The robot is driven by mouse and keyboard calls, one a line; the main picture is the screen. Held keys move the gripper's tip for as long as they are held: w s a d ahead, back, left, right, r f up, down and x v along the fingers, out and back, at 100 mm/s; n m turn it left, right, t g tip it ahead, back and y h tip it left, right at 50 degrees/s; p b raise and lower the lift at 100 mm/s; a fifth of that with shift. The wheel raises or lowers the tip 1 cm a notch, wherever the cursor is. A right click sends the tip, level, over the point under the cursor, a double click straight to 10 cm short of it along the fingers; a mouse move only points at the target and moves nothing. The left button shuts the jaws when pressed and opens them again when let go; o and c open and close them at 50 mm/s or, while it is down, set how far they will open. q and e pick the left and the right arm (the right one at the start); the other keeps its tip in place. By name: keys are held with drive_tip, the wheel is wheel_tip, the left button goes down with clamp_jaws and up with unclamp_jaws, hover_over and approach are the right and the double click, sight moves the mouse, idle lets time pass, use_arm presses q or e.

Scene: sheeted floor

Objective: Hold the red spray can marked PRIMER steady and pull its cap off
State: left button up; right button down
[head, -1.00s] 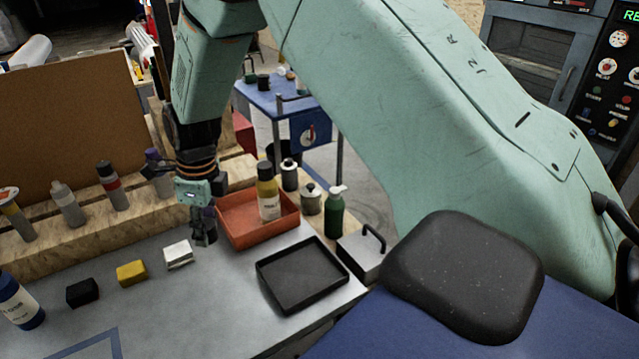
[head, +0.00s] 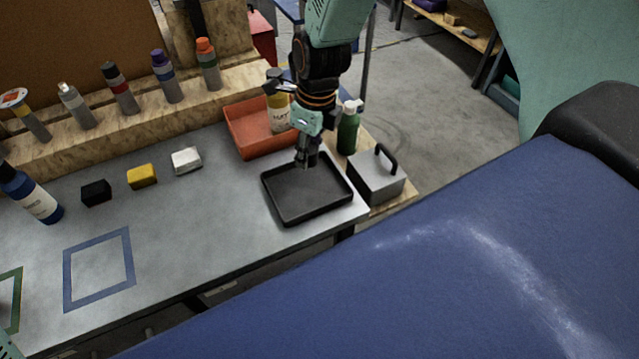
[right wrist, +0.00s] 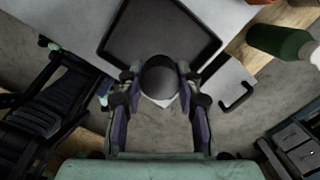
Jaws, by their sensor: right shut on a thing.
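My right gripper (head: 307,158) hangs over the black tray (head: 283,213) in the head view. In the right wrist view its two fingers (right wrist: 159,84) are closed on the sides of a dark grey round cap-like thing (right wrist: 160,74). The near part of the black tray (right wrist: 130,38) shows beyond it. I cannot make out a red can marked PRIMER. A grey can with a red band and dark cap (head: 121,90) stands on the wooden rack, its lettering unreadable.
Several cans line the wooden rack (head: 60,146). An orange-red tray (head: 247,140) holds a yellow bottle (head: 278,115). A green bottle (head: 348,132) and a grey handled box (head: 377,180) stand right.

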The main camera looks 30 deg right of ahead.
drive_tip(key=shift+w+f, duration=0.2)
drive_tip(key=shift+w, duration=0.2)
hover_over(305, 189)
drive_tip(key=f, duration=0.4)
drive_tip(key=shift+s+a+f+b, duration=0.2)
drive_tip(key=shift+s+f+b, duration=0.05)
drive_tip(key=shift+s+b, duration=0.1)
drive_tip(key=f, duration=0.4)
drive_tip(key=shift+w+d+f+b, duration=0.2)
drive_tip(key=shift+d+f+b, duration=0.1)
drive_tip(key=shift+d+f, duration=0.1)
drive_tip(key=shift+s+a+r, duration=0.1)
drive_tip(key=shift+a+r, duration=0.05)
drive_tip(key=shift+a, duration=0.1)
drive_tip(key=shift+d+f, duration=0.15)
drive_tip(key=shift+f, duration=0.05)
drive_tip(key=c, duration=1.2)
unclamp_jaws()
drive_tip(key=shift+w+d+f, duration=0.1)
drive_tip(key=shift+w+d, duration=0.1)
drive_tip(key=shift+o, duration=1.4)
drive_tip(key=shift+s+a, duration=0.1)
drive_tip(key=shift+a, duration=0.1)
use_arm(q)
drive_tip(key=shift+s+a+f, duration=0.4)
drive_tip(key=shift+s+f, duration=0.05)
drive_tip(key=shift+f, duration=0.25)
use_arm(e)
drive_tip(key=shift+a, duration=0.1)
